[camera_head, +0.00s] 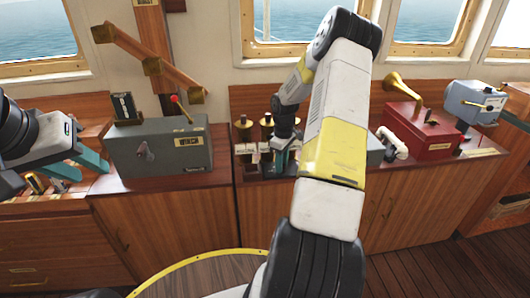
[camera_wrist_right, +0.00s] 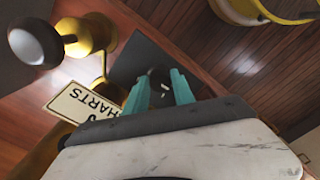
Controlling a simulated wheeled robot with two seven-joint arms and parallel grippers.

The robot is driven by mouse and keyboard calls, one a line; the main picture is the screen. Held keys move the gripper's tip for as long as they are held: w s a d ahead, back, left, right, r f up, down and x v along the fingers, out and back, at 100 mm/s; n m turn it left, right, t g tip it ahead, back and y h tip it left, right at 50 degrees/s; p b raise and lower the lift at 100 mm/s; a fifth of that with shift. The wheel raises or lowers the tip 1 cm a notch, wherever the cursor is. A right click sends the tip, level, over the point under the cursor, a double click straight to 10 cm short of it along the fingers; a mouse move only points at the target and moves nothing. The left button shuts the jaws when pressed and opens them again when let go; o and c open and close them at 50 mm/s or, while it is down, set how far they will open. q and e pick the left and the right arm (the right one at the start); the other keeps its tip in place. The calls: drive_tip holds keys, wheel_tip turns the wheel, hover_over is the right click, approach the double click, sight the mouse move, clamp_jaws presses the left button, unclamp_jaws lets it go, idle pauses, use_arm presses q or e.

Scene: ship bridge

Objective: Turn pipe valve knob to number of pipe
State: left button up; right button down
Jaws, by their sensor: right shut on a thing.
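My right gripper (camera_wrist_right: 158,88) has its teal fingers shut on a small dark knob (camera_wrist_right: 160,74) in the right wrist view. The knob sits over a flat dark grey surface (camera_wrist_right: 140,58). In the head view my right gripper (camera_head: 283,165) reaches down at the middle counter, among brass fittings and a row of white tags (camera_head: 250,148). My arm hides much of this area, and I cannot read any pipe number. My left gripper (camera_head: 80,168) is open and empty at the left, its teal fingers apart, beside the grey winch box (camera_head: 160,148).
A grey-blue device (camera_head: 475,102) is further right.

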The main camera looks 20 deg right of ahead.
drive_tip(key=shift+m, duration=0.3)
drive_tip(key=m, duration=0.3)
drive_tip(key=shift+m, duration=2.5)
drive_tip(key=c, duration=1.1)
unclamp_jaws()
drive_tip(key=shift+o, duration=0.2)
drive_tip(key=shift+r, duration=3.9)
